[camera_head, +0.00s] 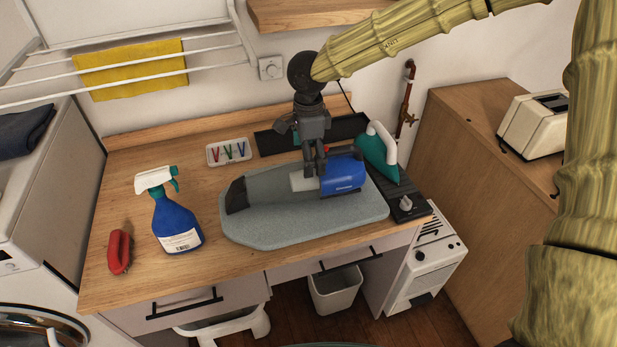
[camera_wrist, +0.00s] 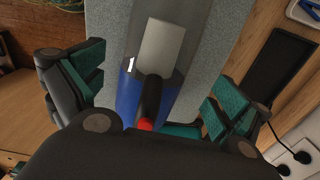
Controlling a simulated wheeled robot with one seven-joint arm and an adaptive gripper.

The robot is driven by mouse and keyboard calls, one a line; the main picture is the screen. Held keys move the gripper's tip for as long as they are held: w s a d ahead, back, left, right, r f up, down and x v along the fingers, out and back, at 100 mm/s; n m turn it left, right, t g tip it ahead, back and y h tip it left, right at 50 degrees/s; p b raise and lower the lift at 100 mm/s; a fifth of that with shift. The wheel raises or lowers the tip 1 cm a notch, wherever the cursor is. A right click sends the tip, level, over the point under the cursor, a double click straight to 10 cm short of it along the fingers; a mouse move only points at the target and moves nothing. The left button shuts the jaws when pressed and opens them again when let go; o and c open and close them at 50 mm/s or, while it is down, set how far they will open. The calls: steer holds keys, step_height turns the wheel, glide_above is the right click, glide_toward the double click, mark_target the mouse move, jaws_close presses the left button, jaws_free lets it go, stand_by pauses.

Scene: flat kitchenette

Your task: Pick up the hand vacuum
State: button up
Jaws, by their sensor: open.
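The hand vacuum (camera_head: 343,179) lies on a grey ironing pad (camera_head: 285,232) on the wooden counter. It has a blue body and a smoky grey nozzle that points left. My gripper (camera_head: 314,168) points down right over the vacuum, near where the body meets the nozzle. In the wrist view, my gripper (camera_wrist: 155,95) is open, with its teal-padded fingers on either side of the vacuum (camera_wrist: 130,92). The dark handle with a red button lies between them. I cannot tell whether the fingers touch it.
A teal iron (camera_head: 378,153) stands close behind the vacuum's right end. A blue spray bottle (camera_head: 176,222) and a red-handled brush (camera_head: 120,252) stand at the left. A small tray with pegs (camera_head: 229,152) lies behind.

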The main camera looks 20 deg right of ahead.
steer(key=shift+s+f+p, duration=0.15)
steer(key=shift+f+p, duration=0.95)
steer(key=shift+f, duration=1.5)
steer(key=shift+c, duration=0.2)
steer(key=shift+r, duration=0.1)
steer(key=c, duration=1.7)
